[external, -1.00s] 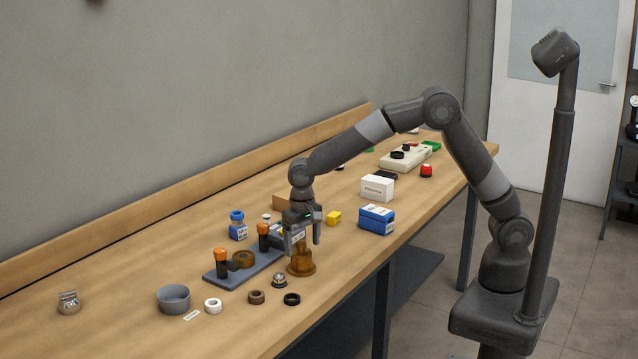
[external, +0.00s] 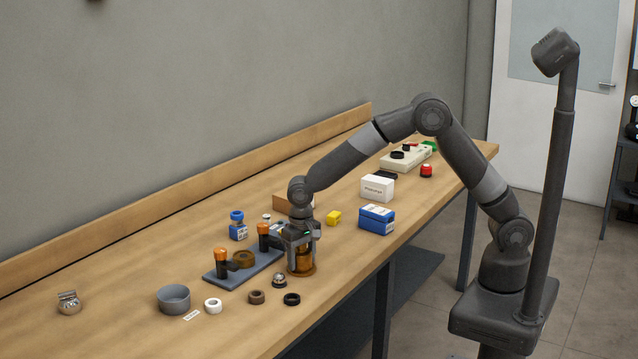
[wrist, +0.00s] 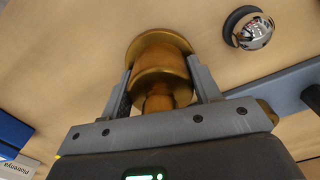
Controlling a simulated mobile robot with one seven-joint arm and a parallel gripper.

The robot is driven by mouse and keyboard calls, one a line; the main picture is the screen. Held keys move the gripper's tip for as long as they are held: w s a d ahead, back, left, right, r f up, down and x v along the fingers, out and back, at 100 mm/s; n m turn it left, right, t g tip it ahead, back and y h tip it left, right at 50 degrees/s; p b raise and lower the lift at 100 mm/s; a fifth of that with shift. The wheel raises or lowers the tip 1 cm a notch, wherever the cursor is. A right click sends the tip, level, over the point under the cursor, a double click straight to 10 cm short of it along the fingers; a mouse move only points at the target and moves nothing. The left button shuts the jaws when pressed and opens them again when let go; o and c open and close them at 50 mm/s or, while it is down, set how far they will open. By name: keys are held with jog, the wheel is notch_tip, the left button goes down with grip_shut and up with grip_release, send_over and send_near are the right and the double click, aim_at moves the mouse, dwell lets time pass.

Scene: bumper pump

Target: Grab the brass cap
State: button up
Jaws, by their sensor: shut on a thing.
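The brass cap (external: 303,271) is an amber-brown stepped piece with a wide round flange, standing upright on the wooden table. In the wrist view the brass cap (wrist: 160,76) shows its flange, a rounded body and a narrower neck. My gripper (external: 301,257) points down over it, and in the wrist view my gripper (wrist: 163,88) has one finger on each side of the body. The gripper is shut on the cap. The flange appears to rest on the table.
A grey fixture plate (external: 222,281) with orange-topped clamps (external: 221,254) stands close on the left. A chrome dome (external: 279,281), a black ring (external: 292,299), a brown ring (external: 257,297) and a grey bowl (external: 174,299) lie nearby. A blue box (external: 376,219) stands to the right.

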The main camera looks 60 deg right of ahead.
jog(key=c, duration=0.6)
